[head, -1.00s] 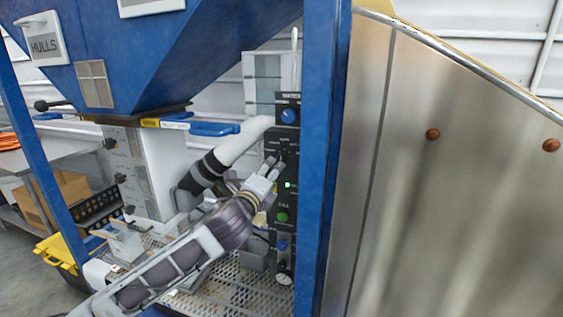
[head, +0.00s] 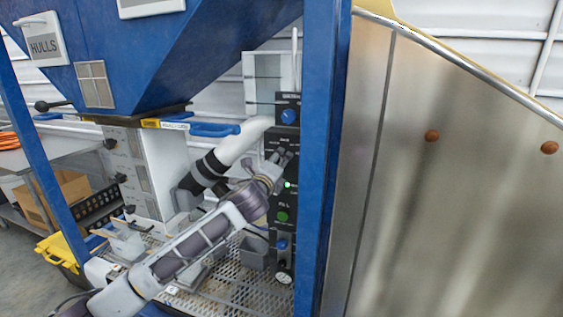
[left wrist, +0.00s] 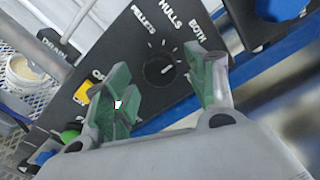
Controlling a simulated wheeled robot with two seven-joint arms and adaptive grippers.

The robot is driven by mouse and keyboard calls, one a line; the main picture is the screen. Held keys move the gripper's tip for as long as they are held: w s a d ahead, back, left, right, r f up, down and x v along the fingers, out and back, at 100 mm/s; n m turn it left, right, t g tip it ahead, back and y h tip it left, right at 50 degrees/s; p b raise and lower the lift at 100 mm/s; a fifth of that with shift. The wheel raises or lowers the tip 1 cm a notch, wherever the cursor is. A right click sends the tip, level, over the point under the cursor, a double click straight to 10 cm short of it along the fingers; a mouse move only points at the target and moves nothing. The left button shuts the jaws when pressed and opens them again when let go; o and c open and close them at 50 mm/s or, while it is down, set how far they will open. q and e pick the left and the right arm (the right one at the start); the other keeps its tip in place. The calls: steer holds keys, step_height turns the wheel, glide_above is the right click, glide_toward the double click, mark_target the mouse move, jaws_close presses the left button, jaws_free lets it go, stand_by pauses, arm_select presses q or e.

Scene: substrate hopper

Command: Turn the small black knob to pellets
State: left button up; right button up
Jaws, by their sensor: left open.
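The small black knob (left wrist: 159,71) is on the dark control panel, between my left fingers in the left wrist view. White labels PELLETS, HULLS and BOTH arc around it. A pale mark shows on its face, but I cannot tell exactly which label it points to. My left gripper (left wrist: 163,88) is open, with one green-padded finger on each side of the knob and visible gaps between. In the head view my left gripper (head: 280,156) is at the upper part of the control panel (head: 284,228) and hides the knob. My right gripper is not in view.
A blue knob (head: 289,116) sits above on the panel, and a green button (head: 282,216) below. A blue frame post (head: 322,180) stands close on the right. A yellow button (left wrist: 82,92) shows beside the near finger. A white hose (head: 237,143) passes behind my arm.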

arm_select(q)
steer(key=shift+x, duration=1.15)
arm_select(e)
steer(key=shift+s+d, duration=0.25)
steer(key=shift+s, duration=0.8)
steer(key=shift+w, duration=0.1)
arm_select(q)
steer(key=shift+c, duration=1)
steer(key=c, duration=0.8)
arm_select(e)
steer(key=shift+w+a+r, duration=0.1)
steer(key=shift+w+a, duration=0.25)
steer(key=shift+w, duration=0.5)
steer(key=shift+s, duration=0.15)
